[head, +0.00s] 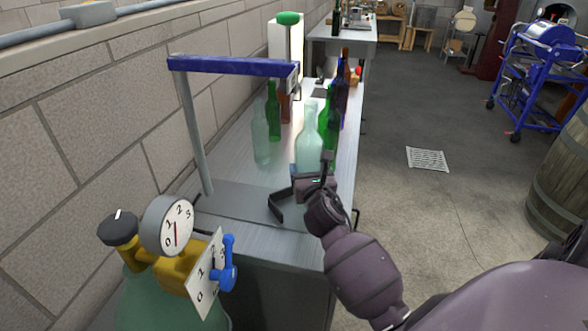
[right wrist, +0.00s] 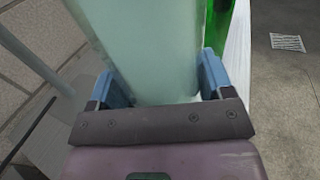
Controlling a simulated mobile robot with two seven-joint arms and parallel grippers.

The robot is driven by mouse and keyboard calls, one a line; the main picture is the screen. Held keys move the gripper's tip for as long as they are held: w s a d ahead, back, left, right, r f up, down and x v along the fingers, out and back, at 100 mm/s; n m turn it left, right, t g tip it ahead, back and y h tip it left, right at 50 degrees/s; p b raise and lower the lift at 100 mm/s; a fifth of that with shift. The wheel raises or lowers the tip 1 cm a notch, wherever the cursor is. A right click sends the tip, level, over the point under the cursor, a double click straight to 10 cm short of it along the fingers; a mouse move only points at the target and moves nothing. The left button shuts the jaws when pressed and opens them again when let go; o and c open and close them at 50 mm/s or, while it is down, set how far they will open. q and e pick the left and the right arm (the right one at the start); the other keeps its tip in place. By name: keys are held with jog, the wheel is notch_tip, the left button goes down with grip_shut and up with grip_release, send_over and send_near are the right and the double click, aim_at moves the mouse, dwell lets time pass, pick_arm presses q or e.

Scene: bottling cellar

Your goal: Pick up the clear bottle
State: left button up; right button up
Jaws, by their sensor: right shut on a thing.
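A clear, pale green-tinted bottle (head: 308,148) stands upright over the near part of the metal bench (head: 240,195). My right gripper (head: 312,173) is shut on it, low on its body. In the right wrist view the bottle (right wrist: 150,45) fills the space between the blue fingers of the gripper (right wrist: 155,85). Its base is hidden by the gripper, so I cannot tell whether it touches the bench. A second pale clear bottle (head: 261,143) stands to the left, apart from the gripper. My left gripper is not in view.
Green (head: 273,110), brown (head: 286,100) and blue (head: 341,95) bottles stand close behind the held bottle. A blue-topped frame (head: 230,66) rises at the left of the bench. A gas cylinder with gauges (head: 168,226) stands at the near left.

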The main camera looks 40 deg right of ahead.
jog(key=s+d, duration=0.8)
jog(key=s, duration=0.2)
jog(key=shift+d+p, duration=0.2)
jog(key=shift+p, duration=0.15)
jog(key=shift+a+r, duration=0.1)
